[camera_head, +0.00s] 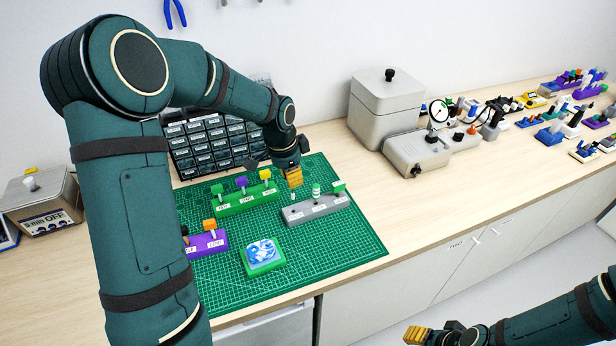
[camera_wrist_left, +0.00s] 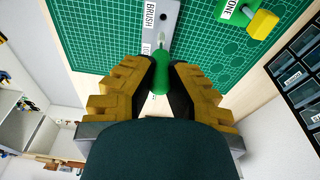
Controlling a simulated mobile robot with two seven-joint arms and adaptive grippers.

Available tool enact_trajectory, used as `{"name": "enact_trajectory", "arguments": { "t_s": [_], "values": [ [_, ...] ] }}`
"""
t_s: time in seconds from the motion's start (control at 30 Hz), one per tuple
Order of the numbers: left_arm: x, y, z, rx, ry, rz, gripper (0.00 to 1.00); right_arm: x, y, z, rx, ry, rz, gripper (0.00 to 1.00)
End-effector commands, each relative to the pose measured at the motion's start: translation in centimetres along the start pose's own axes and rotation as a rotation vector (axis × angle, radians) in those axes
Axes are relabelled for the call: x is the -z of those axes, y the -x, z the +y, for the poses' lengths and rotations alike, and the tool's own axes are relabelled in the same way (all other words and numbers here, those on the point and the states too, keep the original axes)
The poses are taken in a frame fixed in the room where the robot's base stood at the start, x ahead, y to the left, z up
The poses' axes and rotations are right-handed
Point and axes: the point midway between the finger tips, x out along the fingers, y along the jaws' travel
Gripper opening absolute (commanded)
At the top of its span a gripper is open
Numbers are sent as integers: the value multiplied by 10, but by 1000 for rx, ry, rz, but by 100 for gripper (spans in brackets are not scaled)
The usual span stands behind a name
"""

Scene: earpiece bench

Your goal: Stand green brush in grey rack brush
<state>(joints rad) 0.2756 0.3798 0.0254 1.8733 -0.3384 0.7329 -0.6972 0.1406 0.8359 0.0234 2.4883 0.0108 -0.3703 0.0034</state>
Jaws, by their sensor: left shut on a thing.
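The grey rack (camera_head: 325,206) lies on the green cutting mat and carries white labels. In the left wrist view the rack (camera_wrist_left: 170,28) shows a "BRUSH" label beside a dark hole. My left gripper (camera_head: 295,180) is above the rack's left end. In the left wrist view its yellow fingers are shut on the green brush (camera_wrist_left: 160,75), whose pale, thin end points towards the rack. I cannot tell whether that end touches the rack.
A green-and-white piece (camera_head: 316,190) and a green-topped piece (camera_head: 339,186) stand at the grey rack. A green rack (camera_head: 246,199) is behind-left, a purple rack (camera_head: 208,243) at left. A green tray (camera_head: 263,262) is in front. The mat's right front (camera_head: 345,250) is clear.

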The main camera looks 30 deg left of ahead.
Motion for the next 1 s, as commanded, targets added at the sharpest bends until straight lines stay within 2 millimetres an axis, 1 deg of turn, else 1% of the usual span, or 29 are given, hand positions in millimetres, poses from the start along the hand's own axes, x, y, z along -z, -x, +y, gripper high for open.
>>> {"name": "enact_trajectory", "arguments": {
  "t_s": [0.1, 0.47, 0.57, 0.77, 1.0],
  "values": [
    [-3, 0, -3, 2, 6, -1, 0, 0, 0, 0, 1, 0, 0, 47],
    [-2, 0, -3, 2, 5, -5, 0, 0, 1, 0, 0, 0, 0, 47],
    [-3, -3, -3, 2, 5, -5, 0, 0, -2, 0, 0, 0, 0, 47],
    [-5, -15, -3, 2, 6, -5, 0, -2, -11, 4, -2, 0, -1, 47],
    [-8, -35, -3, 1, 5, -5, 0, -4, -26, 9, -5, 0, -1, 47]
  ]
}}
